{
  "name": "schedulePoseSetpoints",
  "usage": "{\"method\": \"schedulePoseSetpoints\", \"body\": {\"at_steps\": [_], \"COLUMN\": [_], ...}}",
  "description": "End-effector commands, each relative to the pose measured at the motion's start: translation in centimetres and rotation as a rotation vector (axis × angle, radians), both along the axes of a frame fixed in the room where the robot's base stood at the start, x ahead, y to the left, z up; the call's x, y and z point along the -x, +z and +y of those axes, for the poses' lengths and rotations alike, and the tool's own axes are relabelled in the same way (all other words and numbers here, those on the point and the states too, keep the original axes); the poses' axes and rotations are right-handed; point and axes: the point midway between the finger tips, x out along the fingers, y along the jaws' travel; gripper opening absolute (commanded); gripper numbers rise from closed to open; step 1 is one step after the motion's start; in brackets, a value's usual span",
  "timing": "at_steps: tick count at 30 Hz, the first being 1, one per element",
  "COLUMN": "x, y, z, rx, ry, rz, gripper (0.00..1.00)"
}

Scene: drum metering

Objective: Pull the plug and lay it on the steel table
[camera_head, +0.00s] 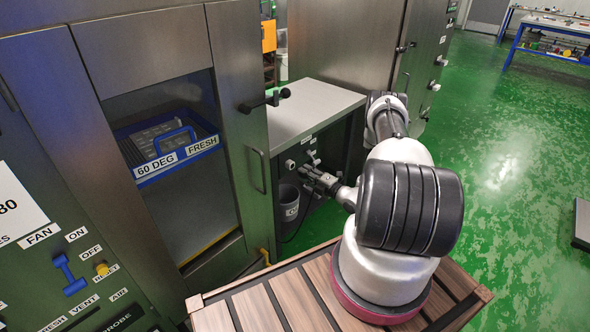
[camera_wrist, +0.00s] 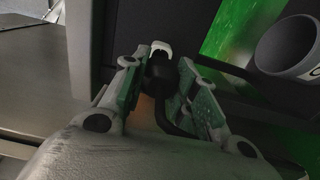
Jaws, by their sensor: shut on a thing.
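My gripper (camera_head: 316,175) reaches under the steel table (camera_head: 312,100), at its shaded left side. In the wrist view my gripper (camera_wrist: 158,85) has its two fingers on either side of a black plug (camera_wrist: 158,68) and is shut on it. A black cable (camera_wrist: 165,118) runs from the plug down between the fingers. A pale curved piece (camera_wrist: 160,47) shows right behind the plug. I cannot tell whether the plug is still seated in its socket. The table's top is mostly bare.
A grey labelled bucket (camera_head: 288,203) stands under the table, below and left of my gripper; it also shows in the wrist view (camera_wrist: 283,50). A black handle (camera_head: 263,102) juts over the table's left edge. A blue tray (camera_head: 166,150) sits in the open cabinet at left.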

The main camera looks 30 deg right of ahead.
Motion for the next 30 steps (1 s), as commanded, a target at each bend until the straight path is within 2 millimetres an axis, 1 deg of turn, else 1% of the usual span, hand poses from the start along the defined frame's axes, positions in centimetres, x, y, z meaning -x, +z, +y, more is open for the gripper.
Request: {"method": "schedulePoseSetpoints", "body": {"at_steps": [10,23,30], "x": [1.2,1.3,2.4], "y": [0.0,0.0,0.0], "z": [-0.4,-0.5,-0.9], "rx": [-0.001,-0.001,-0.001], "ry": [0.0,0.0,0.0], "rz": [0.0,0.0,0.0], "gripper": [0.0,0.0,0.0]}}
